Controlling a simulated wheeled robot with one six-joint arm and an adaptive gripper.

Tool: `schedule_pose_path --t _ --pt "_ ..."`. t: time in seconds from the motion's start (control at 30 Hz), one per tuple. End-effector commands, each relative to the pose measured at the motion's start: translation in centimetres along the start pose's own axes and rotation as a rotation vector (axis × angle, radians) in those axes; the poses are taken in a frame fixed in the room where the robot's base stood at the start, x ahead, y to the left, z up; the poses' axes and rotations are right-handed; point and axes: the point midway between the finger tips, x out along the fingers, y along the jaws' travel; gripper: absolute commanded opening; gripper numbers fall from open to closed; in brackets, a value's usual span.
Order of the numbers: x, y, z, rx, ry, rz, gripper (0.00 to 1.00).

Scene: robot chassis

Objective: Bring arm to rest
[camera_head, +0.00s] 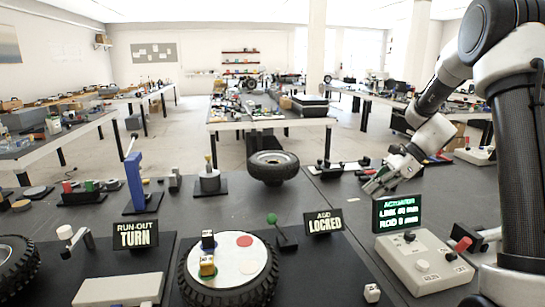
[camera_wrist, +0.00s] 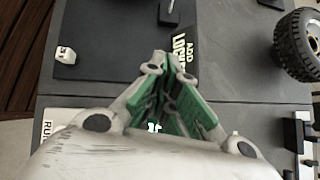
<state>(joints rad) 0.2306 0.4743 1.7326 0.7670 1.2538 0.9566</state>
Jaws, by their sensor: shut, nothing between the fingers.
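My arm comes down from the right side in the head view. My gripper (camera_head: 375,186) hangs above the dark bench, behind the actuator display (camera_head: 397,213), and looks empty. In the wrist view my gripper (camera_wrist: 161,58) has its fingers together, with green pads along their inner sides and nothing between them. The "ADD LOCKED" sign (camera_wrist: 184,45) shows just beyond the fingertips there; it also stands upright in the head view (camera_head: 323,223). I cannot tell the exact height of the fingertips above the bench.
A tyre with a white disc (camera_head: 239,262) bears small blocks at the front. A green-knobbed lever (camera_head: 279,229), a white control box (camera_head: 425,262) and a small white cube (camera_head: 372,292) are nearby. Another tyre (camera_head: 273,167) lies behind. Bare bench lies between that tyre and the sign.

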Motion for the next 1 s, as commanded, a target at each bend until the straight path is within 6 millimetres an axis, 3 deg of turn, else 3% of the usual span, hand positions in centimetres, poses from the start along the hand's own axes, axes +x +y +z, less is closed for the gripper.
schedule_pose_path --t 0.27,0.47,0.67,1.0 --pt "-0.1 -0.1 -0.7 -0.135 0.027 -0.001 0.00" --pt "0.6 2.3 -3.2 -0.279 0.088 0.061 0.00" --pt "-0.9 7.3 -4.4 -0.531 0.196 0.159 0.00" --pt "-5.8 16.0 -2.5 -0.987 0.394 0.310 0.00"
